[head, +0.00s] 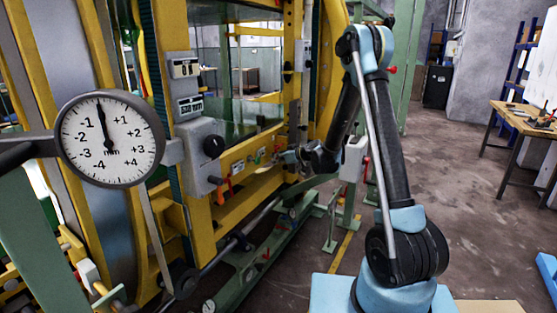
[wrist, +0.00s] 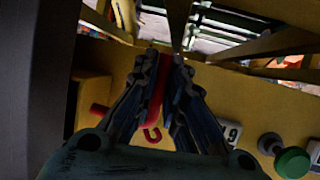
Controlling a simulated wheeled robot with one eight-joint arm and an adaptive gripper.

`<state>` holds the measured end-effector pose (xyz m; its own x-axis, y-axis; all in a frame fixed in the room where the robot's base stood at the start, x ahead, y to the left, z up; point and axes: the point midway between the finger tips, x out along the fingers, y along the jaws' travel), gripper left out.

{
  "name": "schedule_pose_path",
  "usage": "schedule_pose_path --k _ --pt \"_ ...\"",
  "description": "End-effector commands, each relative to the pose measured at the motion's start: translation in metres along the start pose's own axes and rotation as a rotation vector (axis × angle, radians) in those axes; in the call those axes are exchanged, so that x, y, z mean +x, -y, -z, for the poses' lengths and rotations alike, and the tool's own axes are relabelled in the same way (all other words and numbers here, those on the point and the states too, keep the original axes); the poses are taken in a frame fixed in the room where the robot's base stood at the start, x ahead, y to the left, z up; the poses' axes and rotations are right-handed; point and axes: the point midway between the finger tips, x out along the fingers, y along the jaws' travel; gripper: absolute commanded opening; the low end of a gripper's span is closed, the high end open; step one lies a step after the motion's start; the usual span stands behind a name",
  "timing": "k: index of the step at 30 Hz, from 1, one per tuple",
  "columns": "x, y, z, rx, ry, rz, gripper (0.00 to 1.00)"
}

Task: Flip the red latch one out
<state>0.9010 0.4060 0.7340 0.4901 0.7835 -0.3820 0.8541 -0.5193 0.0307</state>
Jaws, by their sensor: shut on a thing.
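In the wrist view my gripper (wrist: 168,60) is shut on a red latch (wrist: 158,85), a slim red bar between the two dark fingers. A red hooked end (wrist: 151,134) shows below, between the fingers; I cannot tell whether it belongs to the same latch. In the head view my gripper (head: 288,157) is at the yellow machine's panel, and the held latch cannot be made out there.
The yellow panel (wrist: 120,62) lies close around the fingers. A green button (wrist: 291,161) and a white number label (wrist: 230,132) are at right. In the head view a round gauge (head: 110,138) and a grey knob box (head: 203,155) stand left.

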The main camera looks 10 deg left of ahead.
Motion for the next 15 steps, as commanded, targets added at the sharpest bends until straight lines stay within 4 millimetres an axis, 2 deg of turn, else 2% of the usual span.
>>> schedule_pose_path --k 3,4,5,15 --pt "-0.0010 0.0038 -0.0009 0.000 0.002 0.007 0.00" --pt "-0.0011 0.0039 -0.0009 0.000 0.002 0.007 0.13" --pt "-0.0011 0.0040 -0.0009 0.000 0.002 0.007 0.20" --pt "-0.0023 0.0025 -0.0006 0.000 0.002 0.005 0.21"
